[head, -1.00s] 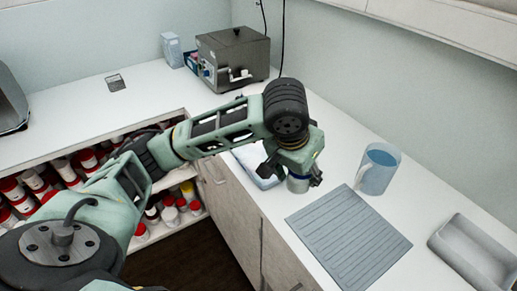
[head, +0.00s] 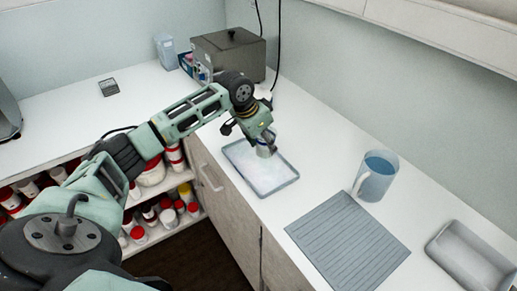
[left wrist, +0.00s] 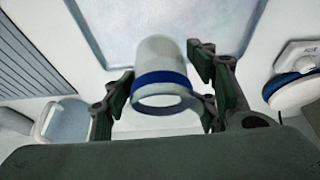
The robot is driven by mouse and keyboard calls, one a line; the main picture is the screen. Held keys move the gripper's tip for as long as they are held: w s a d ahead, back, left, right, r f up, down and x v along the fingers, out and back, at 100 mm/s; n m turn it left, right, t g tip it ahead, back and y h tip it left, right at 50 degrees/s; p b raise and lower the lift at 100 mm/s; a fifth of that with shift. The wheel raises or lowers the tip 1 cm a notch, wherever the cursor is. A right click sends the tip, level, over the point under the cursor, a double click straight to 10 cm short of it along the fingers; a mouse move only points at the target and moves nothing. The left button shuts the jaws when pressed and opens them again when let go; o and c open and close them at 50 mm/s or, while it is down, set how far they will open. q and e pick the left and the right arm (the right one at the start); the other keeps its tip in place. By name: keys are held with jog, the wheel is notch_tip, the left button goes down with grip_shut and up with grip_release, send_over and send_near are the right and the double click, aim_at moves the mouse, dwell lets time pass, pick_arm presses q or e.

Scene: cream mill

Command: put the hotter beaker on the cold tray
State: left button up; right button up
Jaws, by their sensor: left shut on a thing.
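A beaker with a blue band (left wrist: 162,82) is between the fingers of my left gripper (head: 262,138), which is shut on it. In the head view the beaker (head: 267,151) is over the far right part of the pale, frosty-looking tray (head: 262,180). I cannot tell whether its base touches the tray. The tray also shows in the left wrist view (left wrist: 120,30). A white round thing with a blue band (left wrist: 294,88) is at the right of the wrist view, partly cut off; I cannot tell whether it is another beaker. My right gripper is not in view.
A grooved grey mat (head: 347,243) lies nearer on the counter, with a blue jug (head: 376,177) beside it. An empty grey tray (head: 470,258) is at the right. A metal box (head: 230,55) stands behind my gripper. Shelves below hold red-capped jars.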

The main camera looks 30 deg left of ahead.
aim_at(259, 152)
pick_arm(q)
jog(key=shift+s+a+f, duration=0.1)
jog(key=shift+a+f, duration=0.2)
jog(key=shift+a, duration=0.2)
jog(key=shift+a+f, duration=0.25)
jog(key=shift+a, duration=0.2)
jog(key=shift+a+f, duration=0.1)
jog(key=shift+f, duration=0.15)
notch_tip(259, 152, down, 4)
jog(key=shift+r+p, duration=0.15)
jog(key=shift+p, duration=0.8)
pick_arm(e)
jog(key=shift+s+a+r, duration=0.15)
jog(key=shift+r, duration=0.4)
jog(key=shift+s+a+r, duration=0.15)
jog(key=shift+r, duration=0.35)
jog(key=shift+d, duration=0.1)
pick_arm(q)
jog(key=shift+f, duration=0.2)
jog(key=o, duration=1.4)
jog(key=shift+c, duration=0.2)
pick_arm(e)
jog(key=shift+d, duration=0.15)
pick_arm(q)
jog(key=shift+r, duration=0.1)
